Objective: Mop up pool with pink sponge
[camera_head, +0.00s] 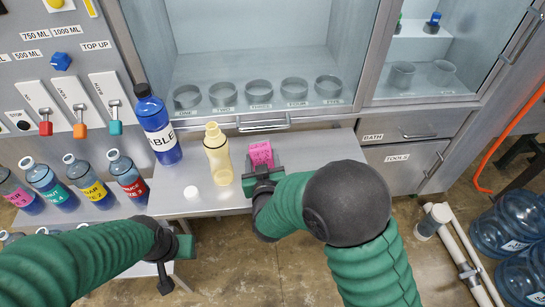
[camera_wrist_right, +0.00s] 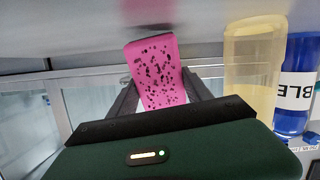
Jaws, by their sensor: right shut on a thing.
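The pink sponge (camera_head: 261,154) is held by my right gripper (camera_head: 262,172) over the grey steel counter, right of the pale yellow bottle. In the right wrist view the sponge (camera_wrist_right: 158,72), dotted with dark holes, sits between the two fingers of the right gripper (camera_wrist_right: 160,95). Its far end is close to the counter surface; I cannot tell whether it touches. I cannot make out a pool on the counter (camera_head: 320,145). My left gripper (camera_head: 167,278) hangs at the lower left, in front of the counter's edge; its jaw opening is unclear.
The yellow bottle (camera_head: 218,155) stands open, with a white cap (camera_head: 191,192) beside it. A blue labelled bottle (camera_head: 158,125) stands behind. Several coloured bottles (camera_head: 90,182) line the left under dispenser levers. Cups (camera_head: 259,93) stand in the cabinet behind. Water jugs (camera_head: 520,275) lie right.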

